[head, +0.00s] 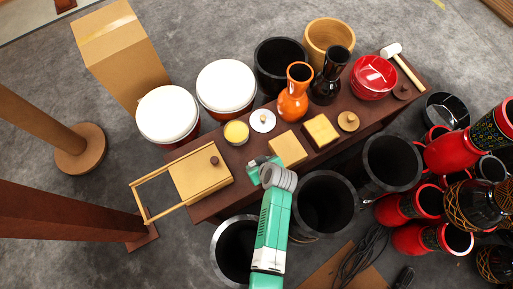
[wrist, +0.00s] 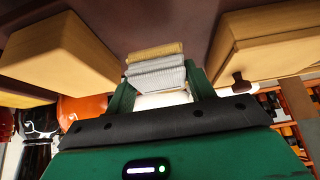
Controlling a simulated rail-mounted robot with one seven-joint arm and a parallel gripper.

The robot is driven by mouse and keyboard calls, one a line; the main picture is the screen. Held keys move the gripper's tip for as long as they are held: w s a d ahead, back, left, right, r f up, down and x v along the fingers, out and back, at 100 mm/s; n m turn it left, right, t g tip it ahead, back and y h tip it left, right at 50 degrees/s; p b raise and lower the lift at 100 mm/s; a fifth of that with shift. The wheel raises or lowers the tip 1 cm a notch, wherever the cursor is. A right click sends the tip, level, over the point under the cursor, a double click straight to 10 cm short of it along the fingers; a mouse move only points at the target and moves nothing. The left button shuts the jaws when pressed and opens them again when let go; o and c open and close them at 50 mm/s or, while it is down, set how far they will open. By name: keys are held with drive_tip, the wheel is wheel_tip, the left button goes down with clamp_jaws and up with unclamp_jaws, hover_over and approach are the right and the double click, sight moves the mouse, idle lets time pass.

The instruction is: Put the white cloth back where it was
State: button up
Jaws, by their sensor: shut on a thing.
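My gripper (wrist: 163,88) is shut on a folded white cloth (wrist: 158,72), seen edge-on in layers between the green fingers in the wrist view. One layer at its far edge looks yellowish. In the head view my gripper (head: 263,164) is low over the brown bench, between a wooden box with a knob and a small wooden block. The cloth is mostly hidden there by the gripper. I cannot tell whether the cloth touches the bench.
The wooden box (head: 200,172) has a pale frame (head: 150,200) sticking out on its left. The small wooden block (head: 287,149) stands close right of my gripper. An orange vase (head: 294,95), a black vase (head: 331,75) and a red bowl (head: 373,77) stand farther right. Black drums (head: 325,203) stand in front.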

drive_tip(key=shift+f+b, duration=1.15)
drive_tip(key=shift+f, duration=1.65)
drive_tip(key=shift+f, duration=0.2)
drive_tip(key=o, duration=1)
drive_tip(key=shift+o, duration=0.2)
drive_tip(key=p+v, duration=0.6)
drive_tip(key=v, duration=0.6)
drive_tip(key=shift+r, duration=0.2)
